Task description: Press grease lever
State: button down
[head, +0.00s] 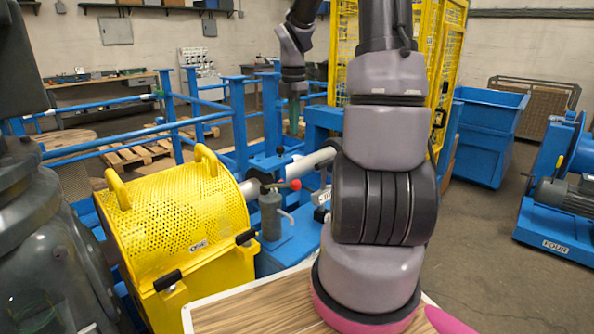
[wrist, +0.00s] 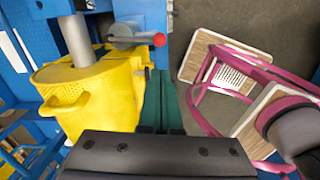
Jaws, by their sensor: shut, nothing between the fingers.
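The grease lever ends in a red ball knob (head: 296,185) and sticks out to the right from the top of a grey grease pump (head: 270,212). In the wrist view the red knob (wrist: 160,39) shows just above my fingertips in the picture, with the grey pump body to its left. My gripper (head: 293,128) points down with its green fingers together and empty. It is above and behind the knob in the head view, apart from it. In the wrist view the closed green fingers (wrist: 161,76) lie beside the yellow guard. I see no contact with the lever.
A yellow perforated guard (head: 172,216) with handles stands left of the pump, and a grey shaft (head: 316,160) runs behind it. Blue rails (head: 110,142) and a yellow cage (head: 440,60) are behind. A blue bin (head: 486,130) and motor unit (head: 566,190) stand right. Open floor lies between.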

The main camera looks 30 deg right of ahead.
aim_at(296, 180)
jog(key=shift+w+d+f+n, duration=0.55)
jog(key=shift+d+f+n, duration=0.1)
jog(key=shift+f+n, duration=0.2)
notch_tip(296, 180, down, 14)
jog(key=shift+r, duration=0.1)
dwell(0.4)
